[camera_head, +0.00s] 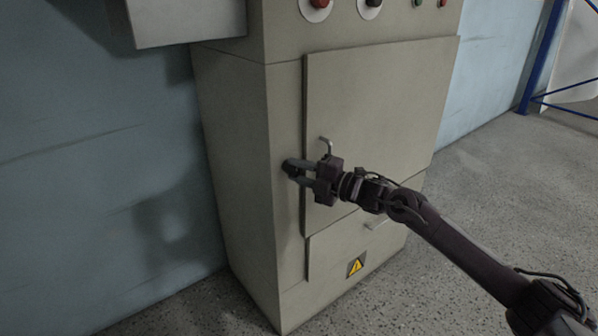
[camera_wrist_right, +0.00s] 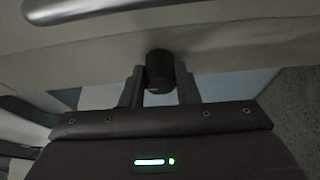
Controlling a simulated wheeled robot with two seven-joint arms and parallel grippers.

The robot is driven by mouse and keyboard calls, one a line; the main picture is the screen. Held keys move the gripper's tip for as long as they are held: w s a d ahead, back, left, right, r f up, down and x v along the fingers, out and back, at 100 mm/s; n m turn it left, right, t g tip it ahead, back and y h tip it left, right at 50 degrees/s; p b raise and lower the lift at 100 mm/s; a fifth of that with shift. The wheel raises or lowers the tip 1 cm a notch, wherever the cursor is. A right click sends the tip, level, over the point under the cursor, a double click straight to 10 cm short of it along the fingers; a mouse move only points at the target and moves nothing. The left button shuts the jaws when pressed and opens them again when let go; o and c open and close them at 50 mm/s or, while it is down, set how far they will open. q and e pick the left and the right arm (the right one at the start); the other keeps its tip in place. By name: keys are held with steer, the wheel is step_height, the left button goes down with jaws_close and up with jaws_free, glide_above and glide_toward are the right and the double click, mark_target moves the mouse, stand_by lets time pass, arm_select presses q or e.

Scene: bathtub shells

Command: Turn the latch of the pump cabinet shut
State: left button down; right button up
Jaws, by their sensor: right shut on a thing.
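The pump cabinet (camera_head: 232,160) is a tall beige box with its front door (camera_head: 385,105) lying against the front face. The latch, a dark round knob (camera_wrist_right: 160,72), sits at the left edge of the door. My right gripper (camera_head: 302,173) reaches in from the right and is shut on the latch. In the right wrist view the knob stands between the two fingers (camera_wrist_right: 159,90). In the head view the fingers hide most of the latch, so its turn angle cannot be told. My left gripper is not in view.
A grey metal door handle (camera_head: 327,146) is just above my right gripper; it also shows in the right wrist view (camera_wrist_right: 85,9). A lower panel (camera_head: 325,255) bears a yellow warning sign (camera_head: 355,267). Red and black knobs (camera_head: 318,4) are above. Speckled floor (camera_head: 500,200) is clear at right.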

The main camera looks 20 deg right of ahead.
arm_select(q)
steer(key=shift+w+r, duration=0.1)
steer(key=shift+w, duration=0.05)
arm_select(e)
steer(key=shift+f+n, duration=0.1)
steer(key=shift+n, duration=0.2)
steer(key=o, duration=1)
steer(key=shift+c, duration=0.2)
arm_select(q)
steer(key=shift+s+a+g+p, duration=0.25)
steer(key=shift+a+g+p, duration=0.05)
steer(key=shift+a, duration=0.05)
arm_select(e)
steer(key=v, duration=0.7)
steer(key=shift+s+d, duration=0.25)
steer(key=shift+s, duration=0.05)
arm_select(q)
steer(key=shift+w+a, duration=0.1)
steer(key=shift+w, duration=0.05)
